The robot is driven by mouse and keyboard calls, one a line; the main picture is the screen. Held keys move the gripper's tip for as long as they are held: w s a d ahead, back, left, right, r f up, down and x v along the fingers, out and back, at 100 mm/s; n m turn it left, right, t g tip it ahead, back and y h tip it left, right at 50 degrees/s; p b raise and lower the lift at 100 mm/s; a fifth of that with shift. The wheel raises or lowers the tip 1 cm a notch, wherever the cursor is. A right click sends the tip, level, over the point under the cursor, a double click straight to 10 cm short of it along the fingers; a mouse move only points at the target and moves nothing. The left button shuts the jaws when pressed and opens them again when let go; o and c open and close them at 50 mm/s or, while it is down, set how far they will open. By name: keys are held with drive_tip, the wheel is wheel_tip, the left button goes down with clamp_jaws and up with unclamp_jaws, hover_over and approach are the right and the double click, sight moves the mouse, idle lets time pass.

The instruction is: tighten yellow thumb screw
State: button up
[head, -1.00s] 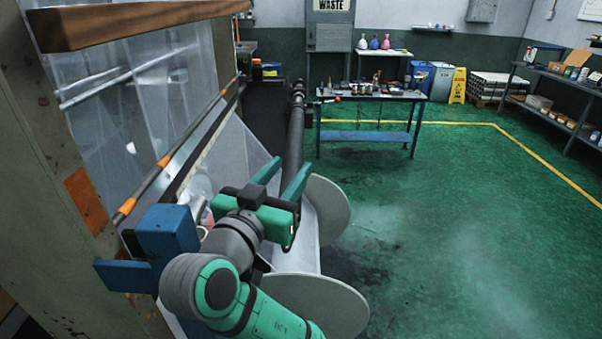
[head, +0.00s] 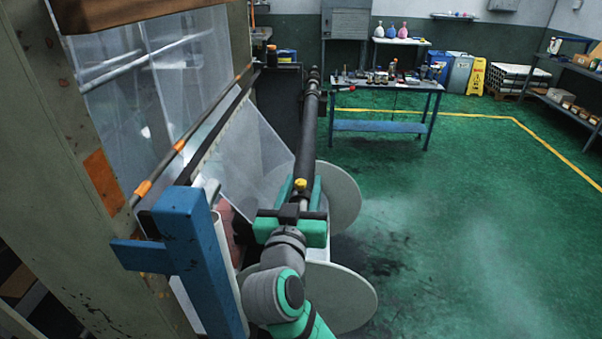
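The yellow thumb screw (head: 300,184) shows as a small knob on the near part of the dark roller shaft (head: 308,130). My gripper (head: 301,187), with green fingers, is open. One finger lies to the left of the screw and one to the right, with a visible gap on each side. I cannot tell whether the fingertips are level with the screw or above it. The near end of the shaft and whatever lies under the screw are hidden behind my gripper's body.
Two pale round discs stand by the shaft, a far one (head: 343,200) and a near one (head: 340,300). A blue post (head: 190,250) rises close on the left, beside the machine's clear film (head: 250,150). A workbench (head: 385,84) stands behind. The green floor to the right is clear.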

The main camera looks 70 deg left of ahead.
sight(300, 186)
wheel_tip(300, 186, down, 3)
drive_tip(key=shift+g+y, duration=0.3)
drive_tip(key=shift+g, duration=0.4)
drive_tip(key=shift+s+a+f+n+g, duration=0.15)
drive_tip(key=shift+s+f+n+g, duration=0.2)
drive_tip(key=shift+f, duration=0.2)
drive_tip(key=x, duration=1)
drive_tip(key=shift+w+a+r, duration=0.1)
drive_tip(key=shift+a+r, duration=0.05)
drive_tip(key=shift+a, duration=0.15)
drive_tip(key=shift+c, duration=0.3)
drive_tip(key=shift+w, duration=0.1)
clamp_jaws()
